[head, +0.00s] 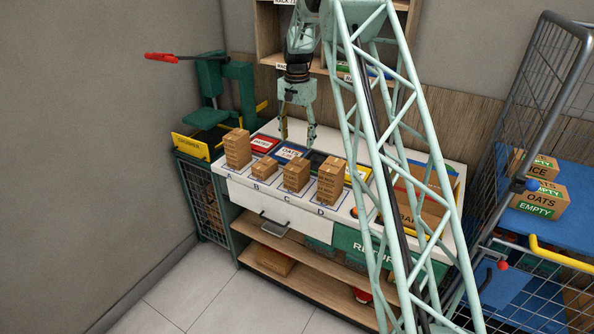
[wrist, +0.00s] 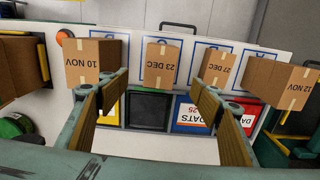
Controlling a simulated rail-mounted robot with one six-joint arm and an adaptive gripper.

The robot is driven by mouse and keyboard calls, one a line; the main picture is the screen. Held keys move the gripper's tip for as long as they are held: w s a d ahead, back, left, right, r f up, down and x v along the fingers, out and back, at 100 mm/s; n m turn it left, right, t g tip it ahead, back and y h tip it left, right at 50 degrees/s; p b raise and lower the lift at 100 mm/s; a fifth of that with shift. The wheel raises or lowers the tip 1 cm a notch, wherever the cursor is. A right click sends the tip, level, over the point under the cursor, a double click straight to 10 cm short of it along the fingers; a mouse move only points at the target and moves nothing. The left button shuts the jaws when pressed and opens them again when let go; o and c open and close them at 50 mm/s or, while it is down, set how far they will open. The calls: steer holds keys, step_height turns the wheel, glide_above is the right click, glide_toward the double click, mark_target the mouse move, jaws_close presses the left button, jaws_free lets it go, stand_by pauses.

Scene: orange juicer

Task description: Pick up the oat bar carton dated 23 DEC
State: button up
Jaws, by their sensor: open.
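Four-place row of brown cartons stands on the white bench top. In the wrist view their dates are upside down: 10 NOV (wrist: 82,64), two DEC cartons, and 12 NOV (wrist: 289,84). The DEC carton framed between my fingers (wrist: 160,64) seems to read 23 DEC; the other (wrist: 216,68) also ends in DEC, its day hard to tell. In the head view the framed one appears to be the carton at C (head: 296,175), the other the short one at B (head: 265,168). My gripper (head: 298,138) is open and empty, above and behind the row, touching no carton.
Coloured labelled bins, red (head: 262,144) and OATS (head: 290,152), lie behind the cartons. A green press with a red handle (head: 161,57) stands left. A cage trolley (head: 552,95) with OATS boxes stands right. Neighbouring cartons leave narrow gaps.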

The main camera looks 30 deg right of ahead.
glide_above(297, 164)
steer(key=shift+f+p, duration=0.3)
steer(key=shift+f, duration=3.75)
steer(key=shift+s+f, duration=0.1)
steer(key=shift+f+p, duration=0.45)
steer(key=shift+f, duration=2.05)
steer(key=shift+c, duration=0.7)
steer(key=c, duration=0.9)
steer(key=shift+r, duration=0.2)
steer(key=shift+r+b, duration=0.55)
steer(key=shift+r, duration=4.3)
